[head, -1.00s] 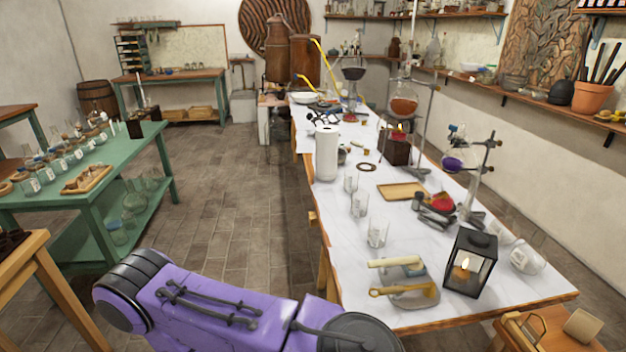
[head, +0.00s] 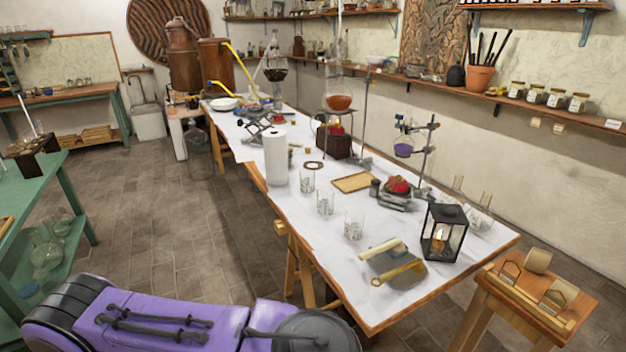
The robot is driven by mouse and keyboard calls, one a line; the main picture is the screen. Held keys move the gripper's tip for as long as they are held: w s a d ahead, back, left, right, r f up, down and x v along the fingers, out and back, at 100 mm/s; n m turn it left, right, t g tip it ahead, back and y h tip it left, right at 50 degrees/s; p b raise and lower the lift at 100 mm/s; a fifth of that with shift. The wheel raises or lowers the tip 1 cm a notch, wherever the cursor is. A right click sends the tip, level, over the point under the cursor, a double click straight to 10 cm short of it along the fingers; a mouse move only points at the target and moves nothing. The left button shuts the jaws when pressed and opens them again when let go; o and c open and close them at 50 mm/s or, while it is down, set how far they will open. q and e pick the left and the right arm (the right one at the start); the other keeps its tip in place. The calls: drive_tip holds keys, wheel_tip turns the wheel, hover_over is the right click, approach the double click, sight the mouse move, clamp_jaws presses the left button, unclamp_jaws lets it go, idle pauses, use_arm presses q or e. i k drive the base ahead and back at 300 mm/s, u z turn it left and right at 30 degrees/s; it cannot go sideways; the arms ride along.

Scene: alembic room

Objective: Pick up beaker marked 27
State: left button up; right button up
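Three small clear beakers stand in a row on the white-covered table: a near one (head: 354,225), a middle one (head: 325,202) and a far one (head: 307,181). They carry pale markings, too small to read, so I cannot tell which is marked 27. More clear glassware (head: 480,217) stands or lies behind the lantern at the table's right side. Neither of my grippers is in view; only a purple arm link of mine shows at the lower left, apart from the table.
The long table (head: 310,240) also holds a black lantern (head: 443,233), a grey slab with tools (head: 392,264), a wooden tray (head: 354,182), a paper roll (head: 276,157) and flask stands. A small wooden stand (head: 540,290) is at the right. The floor left of the table is clear.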

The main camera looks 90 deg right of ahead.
sight(325, 202)
drive_tip(key=z, duration=1.3)
drive_tip(key=i, duration=2.65)
drive_tip(key=z, duration=3.05)
